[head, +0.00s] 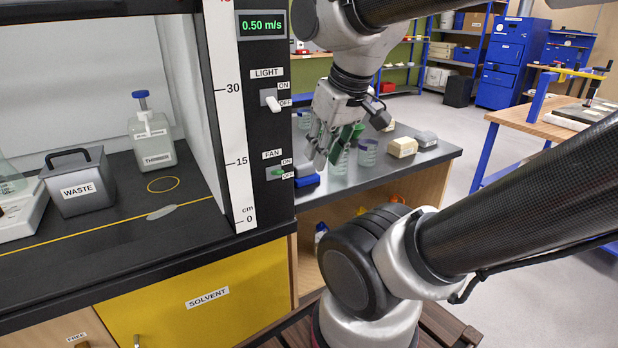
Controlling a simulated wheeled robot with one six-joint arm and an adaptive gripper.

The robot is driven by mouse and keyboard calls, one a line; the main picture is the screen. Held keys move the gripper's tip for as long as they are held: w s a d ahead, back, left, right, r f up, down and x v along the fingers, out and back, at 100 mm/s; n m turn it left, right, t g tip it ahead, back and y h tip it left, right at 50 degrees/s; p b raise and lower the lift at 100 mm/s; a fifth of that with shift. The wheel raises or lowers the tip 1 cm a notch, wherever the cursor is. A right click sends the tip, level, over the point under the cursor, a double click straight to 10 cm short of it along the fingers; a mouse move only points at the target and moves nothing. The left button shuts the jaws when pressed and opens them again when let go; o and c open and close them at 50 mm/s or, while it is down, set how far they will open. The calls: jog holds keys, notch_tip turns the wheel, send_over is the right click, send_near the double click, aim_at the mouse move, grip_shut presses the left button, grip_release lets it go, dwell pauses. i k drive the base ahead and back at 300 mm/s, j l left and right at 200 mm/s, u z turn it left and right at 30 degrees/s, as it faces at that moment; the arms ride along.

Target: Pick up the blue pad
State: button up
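A small blue block-like thing (307,180), which looks like the blue pad, lies on the grey side bench (400,172) close against the fume hood's black edge post. Its left part is cut off from view by the post. My gripper (328,158) points down above the bench, a little up and right of the blue thing in the picture, and looks apart from it. Green parts show at its fingers; I cannot tell whether they belong to the gripper or to something behind. The gap between the fingertips is not clear.
Glass beakers (367,152) stand right behind my gripper. A cream block (403,147) and a grey block (426,139) lie farther right. The hood post (268,130) stands close on the left. The bench's front right is clear.

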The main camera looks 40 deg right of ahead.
aim_at(304, 175)
jog(key=k+z, duration=0.1)
jog(key=z, duration=0.6)
jog(key=i+l+u, duration=0.3)
jog(key=l, duration=0.3)
jog(key=i+l+u, duration=0.2)
jog(key=l, duration=0.15)
